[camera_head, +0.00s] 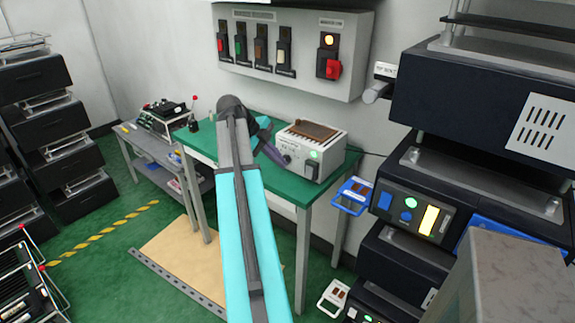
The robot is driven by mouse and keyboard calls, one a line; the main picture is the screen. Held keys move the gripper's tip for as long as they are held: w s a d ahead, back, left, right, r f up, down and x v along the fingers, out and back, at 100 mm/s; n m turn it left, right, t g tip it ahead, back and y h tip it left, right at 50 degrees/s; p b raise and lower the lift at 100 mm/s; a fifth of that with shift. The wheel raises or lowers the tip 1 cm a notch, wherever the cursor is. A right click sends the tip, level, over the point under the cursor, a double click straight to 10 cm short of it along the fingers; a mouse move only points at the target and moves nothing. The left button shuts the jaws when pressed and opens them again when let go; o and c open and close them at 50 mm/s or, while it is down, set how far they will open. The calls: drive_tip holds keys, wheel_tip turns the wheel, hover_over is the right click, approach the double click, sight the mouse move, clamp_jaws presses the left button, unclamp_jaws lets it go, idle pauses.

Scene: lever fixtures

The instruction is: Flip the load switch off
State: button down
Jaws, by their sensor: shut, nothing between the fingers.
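A grey wall panel (290,73) carries a row of several black lever switches at the upper middle. Their small handles are red (220,45), green (238,48), brown (259,51) and cream (281,56). A separate switch with a larger red handle (333,69) sits to the right under a lit yellow lamp (328,40). The labels are too small to read, so I cannot tell which is the load switch. My gripper (284,158) is shut and empty, below the panel and close to the left side of a white box; my arm partly hides it.
The white box (318,160), with a green light, stands on a green table (335,182). A grey cart (155,145) with equipment is at left. Dark equipment racks (490,100) crowd the right, and black drawers (35,90) the far left.

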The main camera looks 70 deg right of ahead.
sight(309, 173)
drive_tip(key=p+x, duration=0.2)
drive_tip(key=x, duration=0.7)
drive_tip(key=shift+s+d+f+p, duration=0.2)
drive_tip(key=shift+p, duration=0.2)
drive_tip(key=shift+s+d+f+p, duration=0.15)
drive_tip(key=shift+d+p, duration=0.1)
drive_tip(key=shift+d, duration=0.35)
drive_tip(key=shift+s+d+p, duration=0.1)
drive_tip(key=shift+d+p, duration=0.1)
drive_tip(key=shift+d, duration=0.4)
drive_tip(key=shift+s+d+f+p, duration=0.15)
drive_tip(key=shift+d+p, duration=0.1)
drive_tip(key=shift+d, duration=0.35)
drive_tip(key=shift+s, duration=0.15)
